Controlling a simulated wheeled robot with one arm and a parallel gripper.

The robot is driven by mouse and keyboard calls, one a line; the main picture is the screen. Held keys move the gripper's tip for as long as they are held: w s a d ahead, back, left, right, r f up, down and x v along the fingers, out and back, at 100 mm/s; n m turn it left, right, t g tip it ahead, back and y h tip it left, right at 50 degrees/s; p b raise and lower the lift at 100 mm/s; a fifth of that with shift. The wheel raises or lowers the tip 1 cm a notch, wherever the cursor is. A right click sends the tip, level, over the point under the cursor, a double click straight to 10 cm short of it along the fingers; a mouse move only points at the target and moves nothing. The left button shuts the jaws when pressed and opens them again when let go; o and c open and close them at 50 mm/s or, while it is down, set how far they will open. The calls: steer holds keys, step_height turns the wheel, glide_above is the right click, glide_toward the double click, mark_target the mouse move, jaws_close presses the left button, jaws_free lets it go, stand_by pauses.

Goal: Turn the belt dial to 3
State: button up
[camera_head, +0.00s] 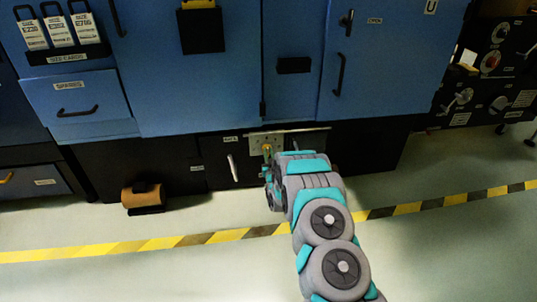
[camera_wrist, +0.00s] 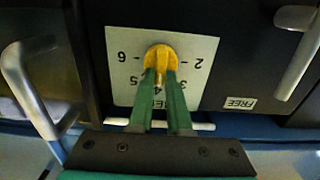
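The belt dial (camera_wrist: 161,56) is a yellow knob on a pale plate (camera_wrist: 198,95) with black numbers. In the wrist view a 6 is left of it and a 2 right of it; the numbers below are partly hidden by my fingers. My gripper (camera_wrist: 161,76) has its two green fingers on either side of the knob's yellow grip, with little gap showing, and looks shut on it. The knob's exact pointing is hard to read. In the head view the dial (camera_head: 266,149) is low on the machine front, with my gripper (camera_head: 268,158) at it.
Grey lever handles flank the plate, one left (camera_wrist: 35,90) and one right (camera_wrist: 303,55). Blue cabinets (camera_head: 200,90) stand above. A brown roll (camera_head: 143,196) is at floor left. Yellow-black tape (camera_head: 170,241) crosses the open floor.

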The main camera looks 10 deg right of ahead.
jaws_close()
steer(key=shift+n, duration=0.4)
steer(key=shift+a+f+n, duration=0.1)
steer(key=shift+a+n, duration=0.1)
steer(key=shift+n, duration=1.8)
steer(key=shift+a+f+n, duration=0.1)
steer(key=shift+a+n, duration=0.1)
steer(key=shift+n, duration=1.8)
steer(key=o, duration=0.5)
jaws_free()
steer(key=shift+o, duration=0.2)
steer(key=shift+s, duration=0.15)
